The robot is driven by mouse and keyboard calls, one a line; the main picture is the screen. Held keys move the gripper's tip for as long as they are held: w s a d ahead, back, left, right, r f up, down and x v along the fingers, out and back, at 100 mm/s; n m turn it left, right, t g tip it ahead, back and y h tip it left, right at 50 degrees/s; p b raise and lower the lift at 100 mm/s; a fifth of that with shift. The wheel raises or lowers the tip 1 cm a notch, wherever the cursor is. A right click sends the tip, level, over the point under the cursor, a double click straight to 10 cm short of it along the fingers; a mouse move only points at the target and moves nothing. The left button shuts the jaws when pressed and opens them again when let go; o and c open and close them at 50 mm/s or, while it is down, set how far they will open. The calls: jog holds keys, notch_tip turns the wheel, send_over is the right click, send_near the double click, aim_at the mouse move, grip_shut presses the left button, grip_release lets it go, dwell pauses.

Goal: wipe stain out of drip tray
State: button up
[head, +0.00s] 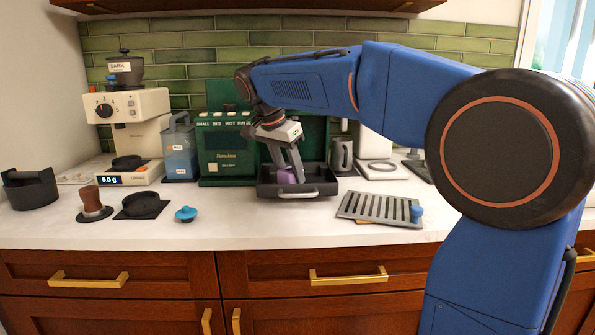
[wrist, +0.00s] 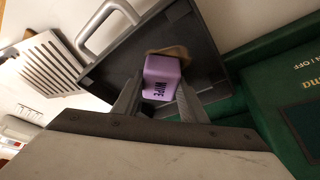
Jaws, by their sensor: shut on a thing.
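The drip tray (head: 328,184) is a dark open tray with a grey front handle, pulled out at the base of the green coffee machine. My gripper (head: 287,168) reaches down into it. It is shut on a purple block lettered "WIPE" (wrist: 160,78), the wiper, which also shows in the head view (head: 288,176). In the wrist view the wiper is over the tray floor (wrist: 202,45). A brown stain (wrist: 172,51) shows beside the wiper's far edge, partly hidden by it. I cannot tell whether the wiper touches the floor.
The slotted grate (head: 375,208) with a blue knob lies on the counter right of the tray. The green machine (head: 222,150) stands behind. A blue lid (head: 186,213), a tamper (head: 91,202) and a grinder (head: 135,135) are left. Counter in front of the tray is clear.

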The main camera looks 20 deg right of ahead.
jog(key=shift+w+a+f, duration=0.1)
jog(key=shift+w+a, duration=0.1)
jog(key=shift+a, duration=0.5)
jog(key=shift+w+a, duration=0.25)
jog(key=shift+a, duration=0.4)
jog(key=shift+w+a+f, duration=0.1)
jog(key=shift+w+a, duration=0.1)
jog(key=shift+a, duration=0.5)
jog(key=shift+r, duration=0.15)
jog(key=shift+r, duration=2.9)
jog(key=shift+r, duration=0.1)
jog(key=shift+r, duration=1.45)
